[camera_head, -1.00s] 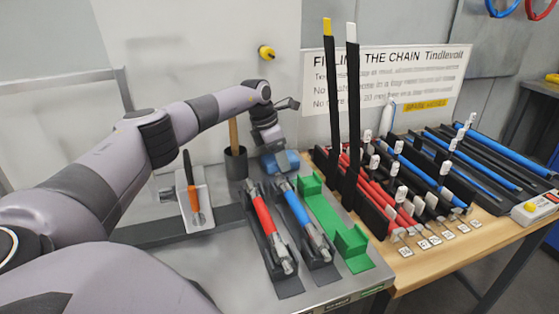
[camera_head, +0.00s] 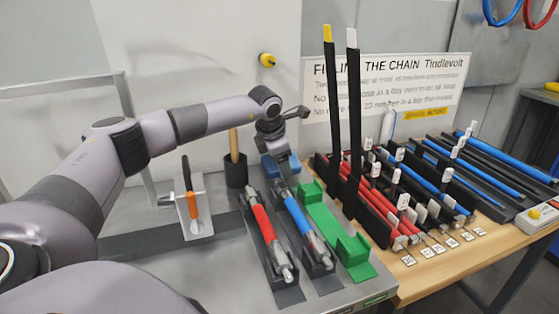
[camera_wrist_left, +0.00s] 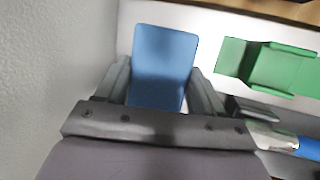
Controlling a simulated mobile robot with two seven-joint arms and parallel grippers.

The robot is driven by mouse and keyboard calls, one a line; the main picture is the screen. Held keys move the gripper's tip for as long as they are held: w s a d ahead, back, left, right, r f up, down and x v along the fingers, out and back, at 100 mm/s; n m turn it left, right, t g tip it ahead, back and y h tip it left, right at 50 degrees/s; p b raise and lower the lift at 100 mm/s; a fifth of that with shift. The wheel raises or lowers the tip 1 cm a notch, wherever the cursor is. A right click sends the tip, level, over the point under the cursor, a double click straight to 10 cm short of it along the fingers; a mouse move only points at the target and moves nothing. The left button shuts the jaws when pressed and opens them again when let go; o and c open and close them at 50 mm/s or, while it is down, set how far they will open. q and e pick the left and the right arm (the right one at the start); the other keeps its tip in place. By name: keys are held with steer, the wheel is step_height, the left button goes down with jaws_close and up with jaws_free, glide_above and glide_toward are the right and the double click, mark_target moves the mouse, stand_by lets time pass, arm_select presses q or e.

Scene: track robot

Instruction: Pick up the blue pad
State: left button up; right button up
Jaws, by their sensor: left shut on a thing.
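The blue pad (camera_head: 269,166) is at the back of the grey bench, behind the red and blue tools. In the left wrist view the pad (camera_wrist_left: 165,60) sits between the two grey fingers, one along each side. My left gripper (camera_head: 280,160) is shut on it from above, and its wrist hides part of the pad in the head view. I cannot tell whether the pad touches the bench. My right gripper is in neither view.
A black cup with a wooden handle (camera_head: 235,172) stands just left of the pad. A red tool (camera_head: 263,222) and a blue tool (camera_head: 297,215) lie in front in black cradles. A green holder (camera_head: 325,222) is to the right. A wall stands close behind.

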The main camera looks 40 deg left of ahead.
arm_select(q)
steer(key=r, duration=0.2)
steer(key=d+r, duration=0.1)
steer(key=r, duration=0.3)
steer(key=shift+s+d, duration=0.25)
steer(key=shift+s, duration=0.05)
steer(key=s+d+h+b, duration=0.1)
steer(key=s+d, duration=0.4)
steer(key=d, duration=0.4)
steer(key=s+d+r+g+h+b, duration=0.1)
steer(key=s+d, duration=0.3)
steer(key=d, duration=0.5)
steer(key=shift+s+d+r+n+g+h+b, duration=0.25)
steer(key=shift+s+d+n+g+h+b, duration=0.1)
steer(key=shift+h, duration=0.15)
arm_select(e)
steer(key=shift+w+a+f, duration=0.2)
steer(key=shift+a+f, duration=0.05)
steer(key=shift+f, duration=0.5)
arm_select(q)
steer(key=o, duration=0.6)
steer(key=shift+a, duration=0.1)
steer(key=c, duration=0.3)
